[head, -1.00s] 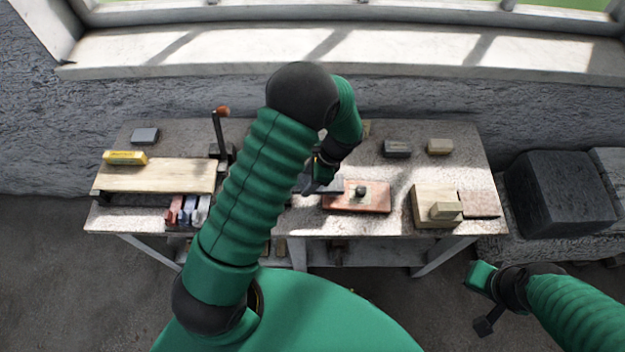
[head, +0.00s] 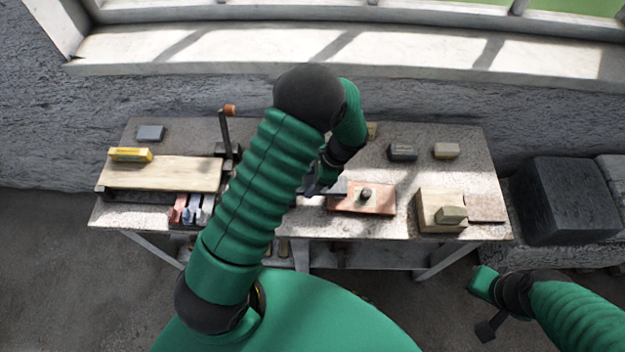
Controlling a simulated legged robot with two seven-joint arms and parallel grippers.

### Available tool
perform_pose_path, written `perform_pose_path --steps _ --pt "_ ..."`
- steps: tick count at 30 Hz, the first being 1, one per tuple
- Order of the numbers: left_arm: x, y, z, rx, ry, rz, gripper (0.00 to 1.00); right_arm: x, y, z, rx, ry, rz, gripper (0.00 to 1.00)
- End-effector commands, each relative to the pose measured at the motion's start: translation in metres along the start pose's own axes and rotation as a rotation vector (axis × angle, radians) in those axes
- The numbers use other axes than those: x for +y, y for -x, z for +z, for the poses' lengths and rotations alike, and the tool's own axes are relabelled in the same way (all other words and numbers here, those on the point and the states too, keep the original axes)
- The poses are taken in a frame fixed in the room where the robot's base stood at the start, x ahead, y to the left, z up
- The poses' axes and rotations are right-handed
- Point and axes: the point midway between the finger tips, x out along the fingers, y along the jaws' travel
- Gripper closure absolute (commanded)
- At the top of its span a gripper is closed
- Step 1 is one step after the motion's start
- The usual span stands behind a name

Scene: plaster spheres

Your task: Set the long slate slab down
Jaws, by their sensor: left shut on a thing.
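My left gripper (head: 316,187) is over the middle of the workbench, partly hidden by its own wrist and arm. The slab's left part is hidden behind my arm. The slab's right end is close to the reddish board (head: 375,205); I cannot tell whether it touches the board or the bench. My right gripper (head: 487,306) is low at the right, off the bench, and its jaw opening is unclear.
The workbench (head: 300,222) carries a pale wooden board (head: 170,172) and a yellow box (head: 130,154) at left. A dark lever (head: 224,132) stands upright near my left arm. A wooden block (head: 432,212) stands at right.

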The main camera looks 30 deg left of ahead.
Motion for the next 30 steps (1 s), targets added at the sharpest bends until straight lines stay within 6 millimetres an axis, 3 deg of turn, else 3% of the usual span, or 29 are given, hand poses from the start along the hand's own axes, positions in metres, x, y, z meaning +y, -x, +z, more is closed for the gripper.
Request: perform_pose_path --steps 12,13,15,18,30 --pt "-0.0005 -0.0066 -0.0028 0.0 0.0 -0.001 1.0 0.0001 -0.0042 0.001 0.0 0.0 0.0 1.0" --pt "-0.0006 -0.0058 -0.0026 0.0 0.0 -0.001 0.42 0.0001 -0.0035 0.0008 0.0 0.0 0.0 1.0" --pt "-0.0005 -0.0058 -0.0026 0.0 0.0 -0.001 0.33 0.0001 -0.0034 0.0008 0.0 0.0 0.0 1.0" --pt "-0.0004 -0.006 -0.0028 0.0 0.0 -0.001 0.2 0.0001 -0.0035 0.0008 0.0 0.0 0.0 1.0" --pt "0.0002 -0.007 -0.0034 0.0 -0.001 0.001 0.2 0.0001 -0.0039 0.0009 0.0 0.0 0.0 1.0"
